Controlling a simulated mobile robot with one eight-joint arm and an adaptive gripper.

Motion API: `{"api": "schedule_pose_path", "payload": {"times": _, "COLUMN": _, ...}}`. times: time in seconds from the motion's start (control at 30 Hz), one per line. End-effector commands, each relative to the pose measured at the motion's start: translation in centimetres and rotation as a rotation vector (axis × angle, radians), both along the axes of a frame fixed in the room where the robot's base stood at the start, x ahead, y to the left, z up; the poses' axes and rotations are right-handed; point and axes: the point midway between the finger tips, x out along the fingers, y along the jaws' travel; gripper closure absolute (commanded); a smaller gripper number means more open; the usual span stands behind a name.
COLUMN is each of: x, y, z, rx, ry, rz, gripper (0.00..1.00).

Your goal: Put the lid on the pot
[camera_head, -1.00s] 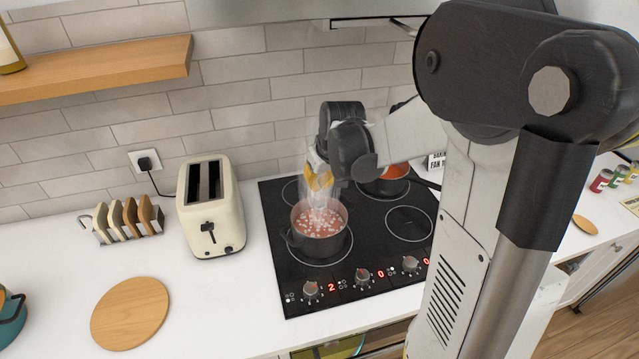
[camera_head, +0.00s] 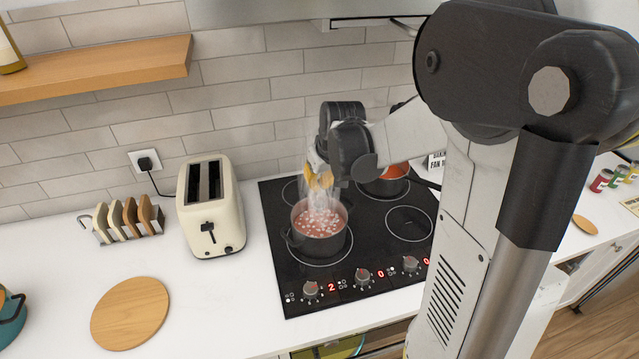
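A dark pot (camera_head: 322,246) stands uncovered on the front left burner of the black hob. It holds a bubbling reddish liquid with pale bits, and steam rises from it. My gripper (camera_head: 318,185) hangs just above the back of the pot, pointing down, with yellowish parts near its end. Steam blurs the fingertips, so I cannot tell whether they are open or shut or hold anything. I see no clear pot lid; a flat round wooden disc (camera_head: 130,313) lies on the counter at the left front. A second pan (camera_head: 385,185) with orange-red contents sits behind, partly hidden by my arm.
A cream toaster (camera_head: 210,207) stands left of the hob (camera_head: 290,285), with a toast rack (camera_head: 128,220) further left. A teal pot (camera_head: 10,320) is cut off at the left edge. Small cans (camera_head: 601,181) stand at the far right. Counter around the disc is clear.

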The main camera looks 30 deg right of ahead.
Motion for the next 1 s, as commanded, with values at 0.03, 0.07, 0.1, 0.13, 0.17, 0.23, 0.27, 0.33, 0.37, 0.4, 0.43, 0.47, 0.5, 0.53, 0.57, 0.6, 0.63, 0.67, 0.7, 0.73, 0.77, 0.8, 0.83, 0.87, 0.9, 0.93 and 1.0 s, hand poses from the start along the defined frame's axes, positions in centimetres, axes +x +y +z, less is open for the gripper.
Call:
{"api": "schedule_pose_path", "payload": {"times": 0.03, "x": 0.0, "y": 0.0, "z": -0.1, "rx": 0.0, "ry": 0.0, "rz": 0.0, "gripper": 1.0}}
{"api": "schedule_pose_path", "payload": {"times": 0.07, "x": 0.0, "y": 0.0, "z": -0.2, "rx": 0.0, "ry": 0.0, "rz": 0.0, "gripper": 1.0}}
{"api": "schedule_pose_path", "payload": {"times": 0.1, "x": 0.0, "y": 0.0, "z": -0.3, "rx": 0.0, "ry": 0.0, "rz": 0.0, "gripper": 1.0}}
{"api": "schedule_pose_path", "payload": {"times": 0.13, "x": 0.0, "y": 0.0, "z": -0.3, "rx": 0.0, "ry": 0.0, "rz": 0.0, "gripper": 1.0}}
{"api": "schedule_pose_path", "payload": {"times": 0.17, "x": 0.0, "y": 0.0, "z": -0.4, "rx": 0.0, "ry": 0.0, "rz": 0.0, "gripper": 1.0}}
{"api": "schedule_pose_path", "payload": {"times": 0.23, "x": 0.0, "y": 0.0, "z": -0.7, "rx": 0.0, "ry": 0.0, "rz": 0.0, "gripper": 1.0}}
{"api": "schedule_pose_path", "payload": {"times": 0.27, "x": 0.0, "y": 0.0, "z": -0.8, "rx": 0.0, "ry": 0.0, "rz": 0.0, "gripper": 1.0}}
{"api": "schedule_pose_path", "payload": {"times": 0.33, "x": 0.0, "y": 0.0, "z": -1.0, "rx": 0.0, "ry": 0.0, "rz": 0.0, "gripper": 1.0}}
{"api": "schedule_pose_path", "payload": {"times": 0.37, "x": 0.0, "y": 0.0, "z": -1.1, "rx": 0.0, "ry": 0.0, "rz": 0.0, "gripper": 1.0}}
{"api": "schedule_pose_path", "payload": {"times": 0.4, "x": 0.0, "y": 0.0, "z": -1.2, "rx": 0.0, "ry": 0.0, "rz": 0.0, "gripper": 1.0}}
{"api": "schedule_pose_path", "payload": {"times": 0.43, "x": 0.0, "y": 0.0, "z": -1.3, "rx": 0.0, "ry": 0.0, "rz": 0.0, "gripper": 1.0}}
{"api": "schedule_pose_path", "payload": {"times": 0.47, "x": 0.0, "y": 0.0, "z": -1.4, "rx": 0.0, "ry": 0.0, "rz": 0.0, "gripper": 1.0}}
{"api": "schedule_pose_path", "payload": {"times": 0.5, "x": 0.0, "y": 0.0, "z": -1.5, "rx": 0.0, "ry": 0.0, "rz": 0.0, "gripper": 1.0}}
{"api": "schedule_pose_path", "payload": {"times": 0.53, "x": 0.0, "y": 0.0, "z": -1.6, "rx": 0.0, "ry": 0.0, "rz": 0.0, "gripper": 1.0}}
{"api": "schedule_pose_path", "payload": {"times": 0.57, "x": 0.0, "y": 0.0, "z": -1.7, "rx": 0.0, "ry": 0.0, "rz": 0.0, "gripper": 1.0}}
{"api": "schedule_pose_path", "payload": {"times": 0.6, "x": 0.0, "y": 0.0, "z": -1.8, "rx": 0.0, "ry": 0.0, "rz": 0.0, "gripper": 1.0}}
{"api": "schedule_pose_path", "payload": {"times": 0.63, "x": 0.0, "y": 0.0, "z": -1.9, "rx": 0.0, "ry": 0.0, "rz": 0.0, "gripper": 1.0}}
{"api": "schedule_pose_path", "payload": {"times": 0.67, "x": 0.0, "y": 0.0, "z": -2.0, "rx": 0.0, "ry": 0.0, "rz": 0.0, "gripper": 1.0}}
{"api": "schedule_pose_path", "payload": {"times": 0.7, "x": 0.0, "y": 0.0, "z": -2.1, "rx": 0.0, "ry": 0.0, "rz": 0.0, "gripper": 1.0}}
{"api": "schedule_pose_path", "payload": {"times": 0.73, "x": 0.0, "y": 0.0, "z": -2.2, "rx": 0.0, "ry": 0.0, "rz": 0.0, "gripper": 1.0}}
{"api": "schedule_pose_path", "payload": {"times": 0.77, "x": 0.0, "y": 0.0, "z": -2.3, "rx": 0.0, "ry": 0.0, "rz": 0.0, "gripper": 1.0}}
{"api": "schedule_pose_path", "payload": {"times": 0.8, "x": 0.0, "y": 0.0, "z": -2.4, "rx": 0.0, "ry": 0.0, "rz": 0.0, "gripper": 1.0}}
{"api": "schedule_pose_path", "payload": {"times": 0.83, "x": 0.0, "y": 0.0, "z": -2.5, "rx": 0.0, "ry": 0.0, "rz": 0.0, "gripper": 1.0}}
{"api": "schedule_pose_path", "payload": {"times": 0.87, "x": 0.0, "y": 0.0, "z": -2.6, "rx": 0.0, "ry": 0.0, "rz": 0.0, "gripper": 1.0}}
{"api": "schedule_pose_path", "payload": {"times": 0.9, "x": 0.0, "y": 0.0, "z": -2.7, "rx": 0.0, "ry": 0.0, "rz": 0.0, "gripper": 1.0}}
{"api": "schedule_pose_path", "payload": {"times": 0.93, "x": 0.0, "y": 0.0, "z": -2.8, "rx": 0.0, "ry": 0.0, "rz": 0.0, "gripper": 1.0}}
{"api": "schedule_pose_path", "payload": {"times": 1.0, "x": 0.0, "y": 0.0, "z": -3.0, "rx": 0.0, "ry": 0.0, "rz": 0.0, "gripper": 1.0}}
